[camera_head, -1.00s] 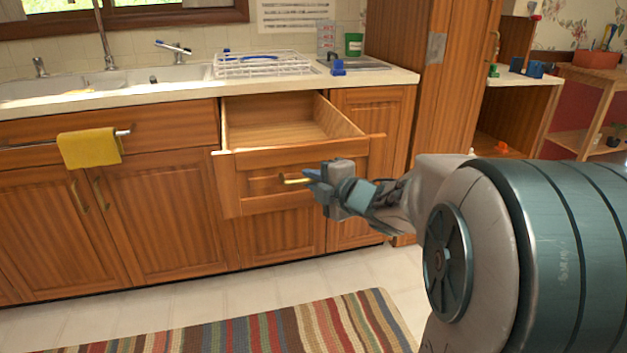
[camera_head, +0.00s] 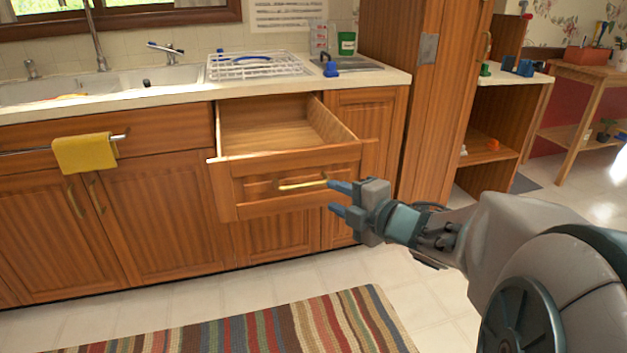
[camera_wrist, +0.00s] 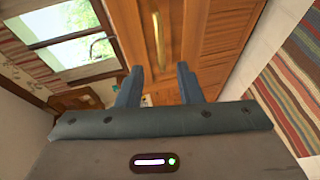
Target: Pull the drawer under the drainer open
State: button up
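The wooden drawer (camera_head: 292,178) under the drainer (camera_head: 258,66) stands pulled out, its empty inside showing from above. Its brass bar handle (camera_head: 303,185) is on the front panel, and it also shows in the wrist view (camera_wrist: 158,42) beyond the fingertips. My gripper (camera_head: 338,198) is beside the right end of the handle, with its two blue fingers apart and nothing between them. In the wrist view my gripper (camera_wrist: 159,84) is open too. In the head view the upper fingertip is very close to the handle's end; I cannot tell whether they touch.
A sink (camera_head: 130,84) is set in the counter at left. A yellow towel (camera_head: 85,153) hangs on a bar below it. A striped rug (camera_head: 270,325) lies on the floor in front. A tall wooden cabinet (camera_head: 432,100) stands right of the drawer. Floor between rug and cabinets is clear.

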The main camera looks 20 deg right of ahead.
jog(key=v, duration=0.3)
jog(key=shift+s+p, duration=0.3)
jog(key=d+r+m+g+h+p, duration=0.35)
jog(key=r+m+h+p, duration=0.55)
jog(key=r+m+p, duration=0.55)
jog(key=s+a+r+m+g+y+p, duration=0.1)
jog(key=s+a+r+m+g+p, duration=0.1)
jog(key=s+a+p, duration=0.4)
jog(key=s+a+r+m+g+y+p, duration=0.2)
jog(key=s+a+m+g+p, duration=0.3)
jog(key=p, duration=0.4)
jog(key=shift+s+a+r+g+p, duration=0.3)
jog(key=shift+s+a+r+g, duration=0.05)
jog(key=shift+s+r+g, duration=0.45)
